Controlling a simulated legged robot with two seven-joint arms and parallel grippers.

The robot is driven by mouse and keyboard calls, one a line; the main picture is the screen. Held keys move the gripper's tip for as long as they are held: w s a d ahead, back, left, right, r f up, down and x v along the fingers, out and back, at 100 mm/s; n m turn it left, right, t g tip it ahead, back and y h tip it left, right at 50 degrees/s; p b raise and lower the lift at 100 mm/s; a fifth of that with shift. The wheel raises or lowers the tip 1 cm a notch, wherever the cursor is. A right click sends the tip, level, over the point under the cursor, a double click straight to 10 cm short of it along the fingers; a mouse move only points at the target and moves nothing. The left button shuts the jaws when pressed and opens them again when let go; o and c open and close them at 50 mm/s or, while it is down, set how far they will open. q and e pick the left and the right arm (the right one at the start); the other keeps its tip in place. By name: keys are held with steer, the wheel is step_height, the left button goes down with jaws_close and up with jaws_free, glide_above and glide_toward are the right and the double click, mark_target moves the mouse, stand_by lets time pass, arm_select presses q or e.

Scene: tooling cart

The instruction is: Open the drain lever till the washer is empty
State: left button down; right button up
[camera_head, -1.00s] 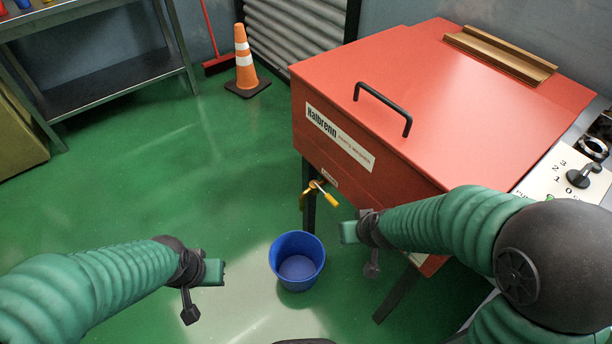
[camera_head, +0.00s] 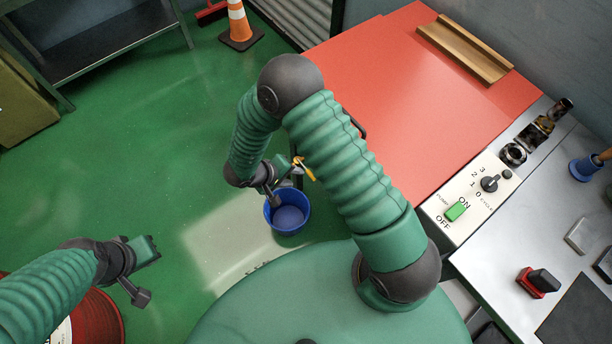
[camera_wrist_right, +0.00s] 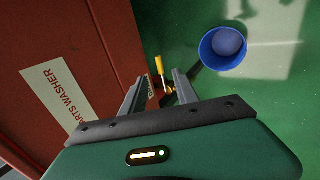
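The red washer (camera_head: 400,90) stands at the upper right; its side with a "PARTS WASHER" label (camera_wrist_right: 58,95) fills the left of the wrist view. The drain lever, with a yellow handle (camera_head: 306,169), sticks out low on the washer. In the wrist view the handle (camera_wrist_right: 159,67) shows between my open right fingers (camera_wrist_right: 160,76), near their tips; contact is not visible. A blue bucket (camera_head: 287,213) stands on the floor below the lever and also shows in the wrist view (camera_wrist_right: 224,49). My left gripper (camera_head: 152,247) hangs over the floor at lower left; its fingers are unclear.
My right arm hides part of the washer's front and lid handle. A control panel (camera_head: 468,200) with a dial and green switch sits right of the washer, beside a metal top (camera_head: 520,245). A red drum (camera_head: 95,320) stands lower left. The cone (camera_head: 238,25) is far off.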

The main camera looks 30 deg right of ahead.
mark_target(313, 179)
steer(key=b+x, duration=0.2)
steer(key=x, duration=1)
steer(key=shift+d, duration=0.25)
steer(key=shift+a, duration=0.15)
steer(key=shift+c, duration=0.2)
jaws_close()
stand_by(0.3)
